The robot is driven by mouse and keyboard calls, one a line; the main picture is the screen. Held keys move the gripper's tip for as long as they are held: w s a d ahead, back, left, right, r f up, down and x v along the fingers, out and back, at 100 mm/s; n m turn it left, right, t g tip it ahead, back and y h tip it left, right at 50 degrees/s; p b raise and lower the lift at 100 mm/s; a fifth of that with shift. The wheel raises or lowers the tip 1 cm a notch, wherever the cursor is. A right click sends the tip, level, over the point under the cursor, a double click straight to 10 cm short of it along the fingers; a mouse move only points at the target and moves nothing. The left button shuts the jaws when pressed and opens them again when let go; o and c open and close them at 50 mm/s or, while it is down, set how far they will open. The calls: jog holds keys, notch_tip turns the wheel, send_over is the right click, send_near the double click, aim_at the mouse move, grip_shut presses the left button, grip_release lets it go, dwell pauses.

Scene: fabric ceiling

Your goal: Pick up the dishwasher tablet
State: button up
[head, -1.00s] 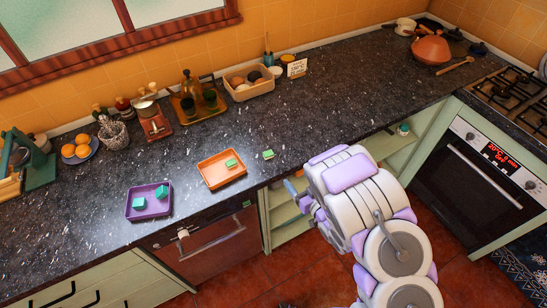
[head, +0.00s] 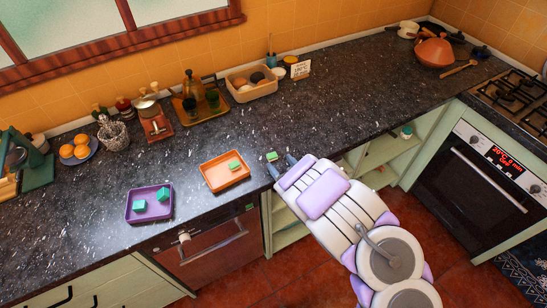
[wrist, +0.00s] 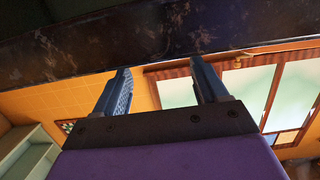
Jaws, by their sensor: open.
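A small green block (head: 272,156), which looks like a dishwasher tablet, lies alone on the dark counter near its front edge. Another green block (head: 234,166) lies in the orange tray (head: 211,184). Two teal blocks (head: 151,201) lie in the purple tray (head: 133,214). My gripper (head: 283,164) is at the counter's front edge, just right of and below the lone block in the head view. Its two fingers are apart with nothing between them; they also show in the wrist view (wrist: 160,75). No tablet shows in the wrist view.
The dark counter (head: 330,120) is clear behind the lone block. A basket (head: 240,96) and a small sign (head: 300,69) stand along the wall. Open green shelves (head: 392,150) lie below the counter, right of my arm. A dark counter edge (wrist: 150,45) crosses the wrist view.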

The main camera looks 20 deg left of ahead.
aim_at(274, 158)
jog(key=a, duration=0.1)
jog(key=w+a+f, duration=0.1)
jog(key=a, duration=0.1)
jog(key=shift+b, duration=0.35)
jog(key=shift+w+a+f, duration=0.1)
jog(key=shift+w, duration=0.25)
jog(key=shift+w+d+b, duration=0.2)
jog(key=shift+w+b, duration=0.2)
jog(key=shift+w, duration=0.2)
jog(key=shift+a, duration=0.8)
jog(key=shift+c, duration=0.6)
jog(key=shift+s+a, duration=0.1)
jog(key=shift+a, duration=0.1)
jog(key=c, duration=0.3)
jog(key=shift+d, duration=0.65)
jog(key=c, duration=0.6)
jog(key=shift+a, duration=0.1)
jog(key=shift+c, duration=0.4)
jog(key=shift+a, duration=0.1)
